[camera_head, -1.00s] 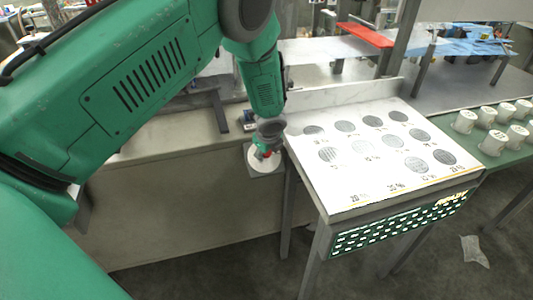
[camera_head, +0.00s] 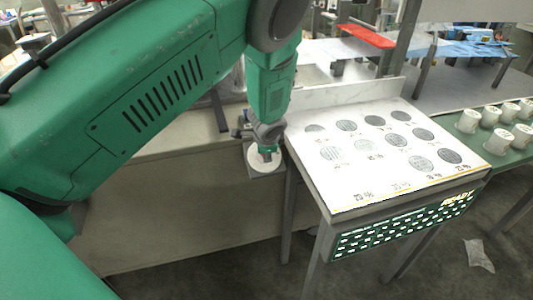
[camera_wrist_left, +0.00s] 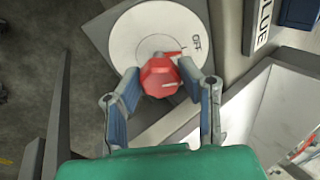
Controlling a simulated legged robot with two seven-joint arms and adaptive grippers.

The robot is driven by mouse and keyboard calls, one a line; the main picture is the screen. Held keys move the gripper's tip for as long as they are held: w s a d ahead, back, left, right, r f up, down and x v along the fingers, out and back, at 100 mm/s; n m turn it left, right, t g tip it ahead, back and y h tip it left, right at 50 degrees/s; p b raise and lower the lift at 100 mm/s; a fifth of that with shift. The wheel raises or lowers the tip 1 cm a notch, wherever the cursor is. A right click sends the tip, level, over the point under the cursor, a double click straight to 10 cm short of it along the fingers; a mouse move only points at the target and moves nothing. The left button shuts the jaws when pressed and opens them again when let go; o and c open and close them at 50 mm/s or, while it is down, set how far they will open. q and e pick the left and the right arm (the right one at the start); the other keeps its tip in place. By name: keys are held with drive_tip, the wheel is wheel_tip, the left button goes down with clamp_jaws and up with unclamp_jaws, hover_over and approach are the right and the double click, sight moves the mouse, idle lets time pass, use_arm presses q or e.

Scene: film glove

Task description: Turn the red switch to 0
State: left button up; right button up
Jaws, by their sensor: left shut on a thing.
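The red switch (camera_wrist_left: 160,76) is a faceted knob in the middle of a white round dial (camera_wrist_left: 125,40) in the left wrist view. A thin red part reaches from the knob toward the upper right, near dark lettering on the dial that seems to read OFF. My left gripper (camera_wrist_left: 163,78) has one finger on each side of the knob and is shut on it. In the head view the left gripper (camera_head: 266,154) is at the white dial (camera_head: 264,168) left of the slanted table; the knob is hidden there. My right gripper is not in view.
A white slanted panel (camera_head: 350,187) with several grey discs stands right of the dial. Several white cups (camera_head: 489,117) stand on a green surface at the right. A label reading BLUE (camera_wrist_left: 262,20) is near the dial.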

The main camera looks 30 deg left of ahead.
use_arm(q)
drive_tip(key=shift+d+n, duration=0.1)
drive_tip(key=shift+n, duration=0.6)
drive_tip(key=shift+w, duration=0.1)
drive_tip(key=o, duration=1.1)
drive_tip(key=shift+r, duration=0.25)
drive_tip(key=v, duration=1.1)
drive_tip(key=shift+s+d+r, duration=0.1)
drive_tip(key=shift+s+d, duration=0.1)
drive_tip(key=shift+d, duration=0.05)
